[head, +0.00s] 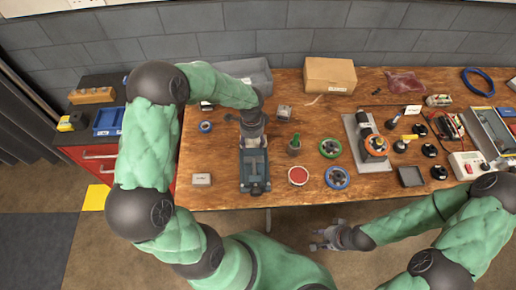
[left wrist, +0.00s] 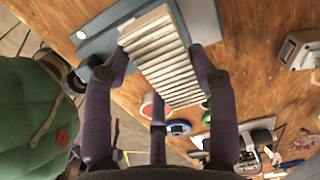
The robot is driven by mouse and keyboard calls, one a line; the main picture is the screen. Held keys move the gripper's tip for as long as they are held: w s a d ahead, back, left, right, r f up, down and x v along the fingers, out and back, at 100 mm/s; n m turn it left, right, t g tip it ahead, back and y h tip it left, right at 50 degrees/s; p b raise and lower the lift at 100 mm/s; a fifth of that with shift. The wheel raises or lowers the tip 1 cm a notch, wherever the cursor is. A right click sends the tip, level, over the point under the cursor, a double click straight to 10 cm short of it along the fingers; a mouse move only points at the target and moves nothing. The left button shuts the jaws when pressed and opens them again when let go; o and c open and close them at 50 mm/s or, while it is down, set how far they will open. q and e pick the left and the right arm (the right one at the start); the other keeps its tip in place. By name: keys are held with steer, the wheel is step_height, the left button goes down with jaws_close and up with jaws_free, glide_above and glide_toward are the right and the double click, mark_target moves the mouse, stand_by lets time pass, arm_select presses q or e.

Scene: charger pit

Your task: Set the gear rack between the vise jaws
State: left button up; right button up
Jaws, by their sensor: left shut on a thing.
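The blue-grey vise (head: 255,172) stands near the front edge of the wooden table, left of centre. My left gripper (head: 252,138) is over the back part of the vise. In the left wrist view its fingers are shut on the gear rack (left wrist: 162,55), a pale block with a row of ridges. Blue-grey parts of the vise (left wrist: 98,46) show beside and behind the rack. I cannot tell whether the rack touches the jaws. The rack is not distinguishable in the head view. My right gripper (head: 322,239) is open and empty, in front of the table edge.
A small labelled block (head: 202,179) lies left of the vise. A green cup (head: 294,145), a red round dish (head: 298,176) and green and blue handwheels (head: 331,148) (head: 337,177) are to its right. A grey bin (head: 243,73) and cardboard box (head: 330,75) stand behind.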

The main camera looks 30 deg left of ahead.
mark_target(253, 154)
arm_select(q)
steer(key=shift+a+f+b, duration=0.15)
steer(key=shift+f+b, duration=0.25)
steer(key=shift+f, duration=0.2)
steer(key=shift+f+b, duration=1.35)
steer(key=shift+f, duration=0.35)
steer(key=shift+f+b, duration=0.5)
steer(key=shift+f, duration=0.2)
steer(key=o, duration=1.3)
step_height(253, 154, up, 12)
